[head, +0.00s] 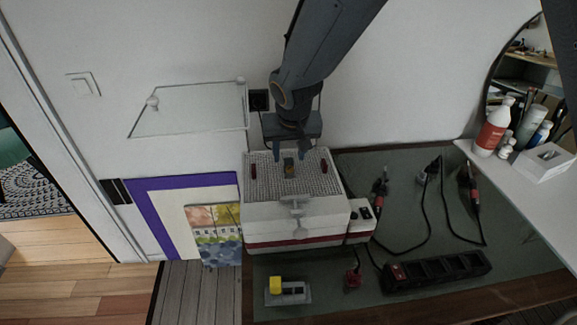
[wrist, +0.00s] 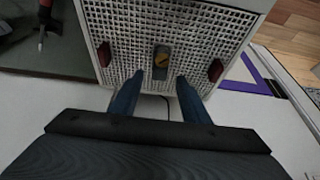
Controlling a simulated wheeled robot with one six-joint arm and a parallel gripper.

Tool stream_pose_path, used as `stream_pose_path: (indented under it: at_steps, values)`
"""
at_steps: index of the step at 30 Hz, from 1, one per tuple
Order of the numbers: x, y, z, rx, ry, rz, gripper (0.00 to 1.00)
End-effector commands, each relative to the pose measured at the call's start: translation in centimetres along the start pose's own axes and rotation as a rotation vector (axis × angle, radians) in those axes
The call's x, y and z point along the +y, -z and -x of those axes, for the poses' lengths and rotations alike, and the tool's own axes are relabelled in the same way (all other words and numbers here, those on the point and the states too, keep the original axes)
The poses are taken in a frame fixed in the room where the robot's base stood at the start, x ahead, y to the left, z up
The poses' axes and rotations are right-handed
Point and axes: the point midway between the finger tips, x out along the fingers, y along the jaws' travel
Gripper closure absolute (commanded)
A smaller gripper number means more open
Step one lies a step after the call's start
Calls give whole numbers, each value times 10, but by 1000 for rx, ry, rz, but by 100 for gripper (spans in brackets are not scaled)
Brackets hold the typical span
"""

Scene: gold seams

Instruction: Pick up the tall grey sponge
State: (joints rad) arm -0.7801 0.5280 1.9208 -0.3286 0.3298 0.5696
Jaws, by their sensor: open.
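A small grey block (head: 289,168) with a yellow-brown patch is on the perforated top of a white box (head: 290,215); it seems to be the grey sponge, though its height is hard to judge. It also shows in the wrist view (wrist: 161,52), near the middle of the grid. My gripper (head: 290,156) is open, fingers pointing at the block. In the wrist view its two blue fingertips (wrist: 160,78) lie either side of the block's near end, with a gap on both sides. I cannot tell how far above the grid they are.
Two dark red pieces (head: 253,171) (head: 325,166) flank the block on the grid. A grey holder with a yellow cube (head: 275,285) sits at the front. A black power strip (head: 436,270) and corded tools (head: 380,190) lie on the right. A glass shelf (head: 190,110) juts out left.

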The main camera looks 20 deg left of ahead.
Motion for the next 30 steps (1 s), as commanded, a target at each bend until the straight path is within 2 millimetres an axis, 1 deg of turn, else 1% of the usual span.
stream_pose_path:
  at_steps: [3, 7, 11, 17, 24, 25, 30]
  values:
    - [1, 0, -14, -3, -1, 2, 58]
    - [0, 0, -26, -1, 0, 0, 58]
    - [0, 0, -31, 0, 0, 1, 58]
    - [0, 0, -31, 0, 0, 1, 58]
    - [0, 0, -31, 0, 0, 1, 98]
    - [0, 0, -31, 0, 0, 1, 100]
    - [0, 0, -31, 0, 0, 1, 100]
